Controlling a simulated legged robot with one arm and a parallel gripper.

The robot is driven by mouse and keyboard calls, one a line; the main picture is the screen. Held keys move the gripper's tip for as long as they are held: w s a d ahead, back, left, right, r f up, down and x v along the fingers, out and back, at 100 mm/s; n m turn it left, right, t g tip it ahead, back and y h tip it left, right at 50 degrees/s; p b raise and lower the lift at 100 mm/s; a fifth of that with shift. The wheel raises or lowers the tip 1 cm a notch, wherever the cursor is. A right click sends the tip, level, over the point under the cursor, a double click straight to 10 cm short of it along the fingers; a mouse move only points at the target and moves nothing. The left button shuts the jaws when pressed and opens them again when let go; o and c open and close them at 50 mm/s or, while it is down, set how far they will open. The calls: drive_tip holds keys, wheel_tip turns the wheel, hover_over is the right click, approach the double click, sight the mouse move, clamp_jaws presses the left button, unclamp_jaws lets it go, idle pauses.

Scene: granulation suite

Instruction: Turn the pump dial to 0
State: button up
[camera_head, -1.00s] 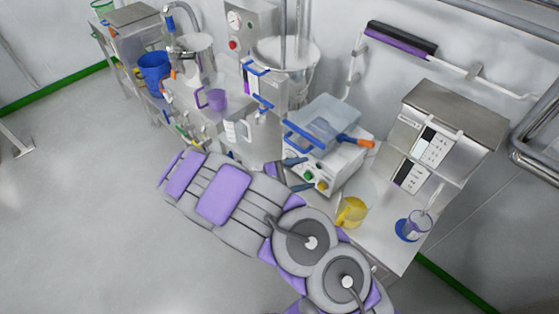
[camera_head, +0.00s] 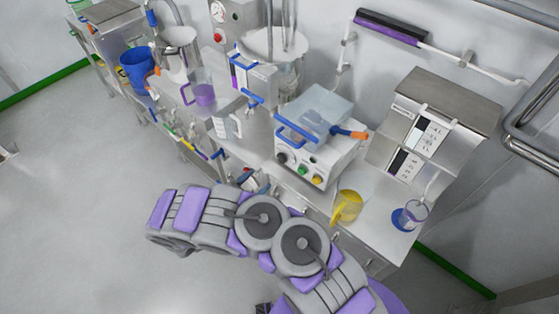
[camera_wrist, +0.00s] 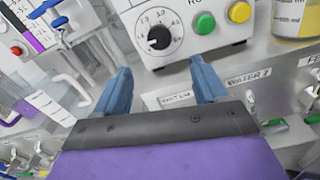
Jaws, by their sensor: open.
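The pump (camera_head: 318,165) is a white box with a clear blue-handled top part, standing on the steel bench. Its dial (camera_head: 282,158) is a black knob on the front, left of a green and a yellow button. In the wrist view the dial (camera_wrist: 158,37) has a numbered scale around it. Its white mark appears to point left, but I cannot read the exact value. My gripper (camera_wrist: 160,70) is open and empty, its blue fingers below the dial in the picture and apart from it. In the head view my arm largely hides the gripper.
Drawers with labels (camera_wrist: 247,78) lie below the pump front.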

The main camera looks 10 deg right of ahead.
sight(280, 160)
drive_tip(key=b+x, duration=0.2)
drive_tip(key=x, duration=1)
drive_tip(key=shift+w+d, duration=0.15)
drive_tip(key=shift+w, duration=0.05)
drive_tip(key=c, duration=1.1)
